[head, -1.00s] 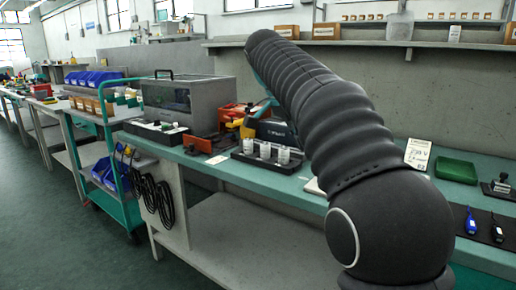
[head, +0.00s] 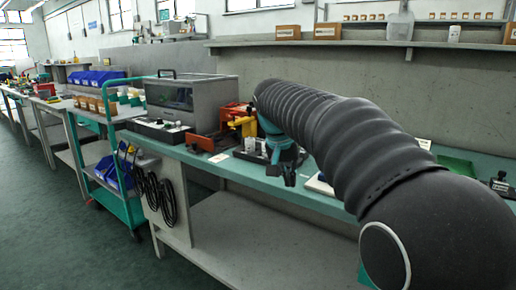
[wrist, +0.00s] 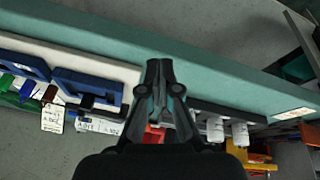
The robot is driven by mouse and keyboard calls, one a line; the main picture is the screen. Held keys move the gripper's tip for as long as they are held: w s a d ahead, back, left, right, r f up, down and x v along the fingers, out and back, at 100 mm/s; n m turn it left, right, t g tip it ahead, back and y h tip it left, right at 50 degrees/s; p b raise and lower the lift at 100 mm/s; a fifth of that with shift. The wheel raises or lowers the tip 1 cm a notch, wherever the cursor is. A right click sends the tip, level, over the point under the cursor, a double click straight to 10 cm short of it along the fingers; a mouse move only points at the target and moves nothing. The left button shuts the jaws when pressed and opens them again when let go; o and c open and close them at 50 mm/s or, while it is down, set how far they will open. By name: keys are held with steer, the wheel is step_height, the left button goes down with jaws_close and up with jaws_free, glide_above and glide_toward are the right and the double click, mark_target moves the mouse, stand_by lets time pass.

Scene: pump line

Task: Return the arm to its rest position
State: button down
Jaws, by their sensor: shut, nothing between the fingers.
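My arm (head: 345,135) reaches from the lower right of the head view over the teal workbench (head: 330,208). My gripper (head: 288,178) hangs near the front edge of the bench, beside the dark tray with white cylinders. In the wrist view my gripper (wrist: 160,68) points toward the teal bench front, with its fingers together and nothing between them. The arm hides part of the bench top in the head view.
A grey cabinet (head: 190,102) stands on the bench at left, with orange and yellow items (head: 243,120) beside it. A teal cart (head: 128,205) stands at the bench's left end. White cylinders (wrist: 239,133) show beside my gripper. Floor in front is clear.

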steer(key=s+d+f+n+y, duration=0.1)
steer(key=s+f, duration=0.3)
steer(key=s, duration=0.6)
steer(key=s+d+f+n+t, duration=0.1)
steer(key=s+d+f, duration=0.3)
steer(key=s, duration=0.6)
steer(key=s+d+f+n+t+y, duration=0.1)
steer(key=s+d+f, duration=0.2)
steer(key=s, duration=0.7)
steer(key=shift+s+f+y, duration=0.3)
steer(key=shift+s+f, duration=0.05)
steer(key=shift+f, duration=0.55)
